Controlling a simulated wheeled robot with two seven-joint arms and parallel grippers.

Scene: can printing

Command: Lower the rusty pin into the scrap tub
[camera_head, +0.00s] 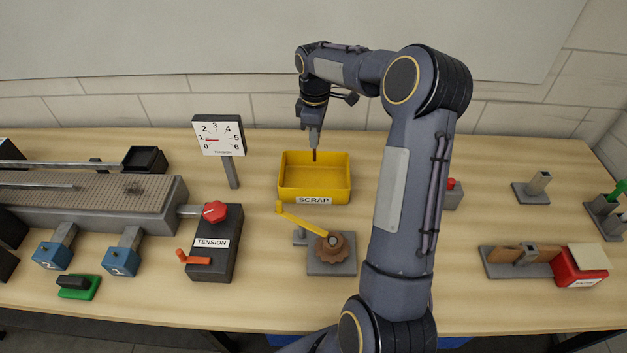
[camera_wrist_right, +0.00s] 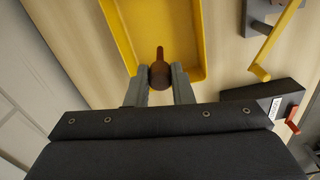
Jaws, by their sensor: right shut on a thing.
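The yellow scrap tub (camera_head: 315,193), labelled SCRAP, stands at the back middle of the table. My right gripper (camera_head: 314,148) points down over the tub from above. It is shut on the rusty pin (camera_head: 314,156), a short dark brown piece that hangs just below the fingertips. In the right wrist view the pin (camera_wrist_right: 160,72) sits between the two fingers (camera_wrist_right: 160,82), with the tub (camera_wrist_right: 196,30) behind it. I cannot tell exactly how far the pin is above the tub floor. My left gripper is not in view.
A gauge on a post (camera_head: 218,138) stands left of the tub. A rusty gear with a yellow crank (camera_head: 332,248) is in front of it. The black TENSION box (camera_head: 214,255) and a perforated conveyor (camera_head: 90,200) are at left. A red box (camera_head: 580,268) is at right.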

